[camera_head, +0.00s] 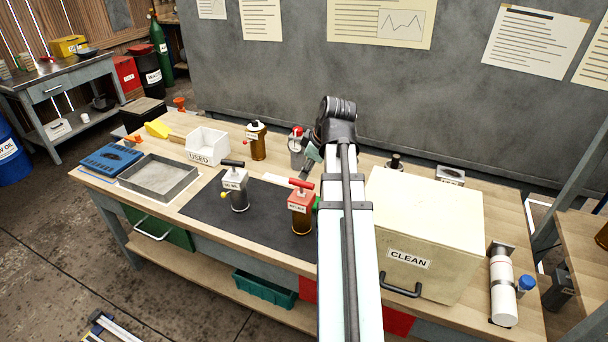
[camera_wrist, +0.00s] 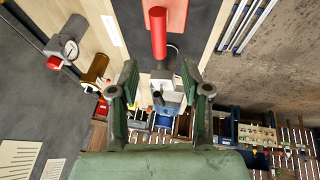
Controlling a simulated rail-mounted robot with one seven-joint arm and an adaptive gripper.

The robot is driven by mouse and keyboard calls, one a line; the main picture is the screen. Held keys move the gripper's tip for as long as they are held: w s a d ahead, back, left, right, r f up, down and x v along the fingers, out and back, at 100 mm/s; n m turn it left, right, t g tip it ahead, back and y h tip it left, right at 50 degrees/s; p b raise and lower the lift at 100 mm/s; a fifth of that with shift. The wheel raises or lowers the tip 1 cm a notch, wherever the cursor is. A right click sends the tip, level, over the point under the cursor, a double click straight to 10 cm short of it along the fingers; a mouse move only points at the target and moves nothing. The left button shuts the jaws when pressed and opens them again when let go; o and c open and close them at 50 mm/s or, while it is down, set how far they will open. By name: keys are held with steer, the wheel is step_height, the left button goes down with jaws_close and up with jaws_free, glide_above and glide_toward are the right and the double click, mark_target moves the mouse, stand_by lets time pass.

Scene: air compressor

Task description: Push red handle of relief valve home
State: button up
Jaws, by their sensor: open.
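A small valve-like unit (camera_head: 301,213) has a red top, an amber lower part and a red T-handle (camera_head: 302,184). It stands on the dark mat; its label is too small to read surely. In the wrist view the red handle (camera_wrist: 158,32) points down from a red block (camera_wrist: 170,14) at the top. My gripper (camera_wrist: 162,83) has its two green fingers spread apart with nothing held. The handle lies above the gap in that picture; no contact shows. In the head view my arm hides much of the gripper, just behind the red unit.
A white-topped unit with a black handle (camera_head: 234,180) stands left on the mat (camera_head: 205,210). A grey canister with a red cap (camera_head: 297,147) and an amber bottle (camera_head: 257,142) stand behind. The CLEAN box (camera_head: 425,222) blocks the right. A grey tray (camera_head: 158,178) sits left.

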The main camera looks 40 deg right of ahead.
steer(key=shift+v, duration=0.85)
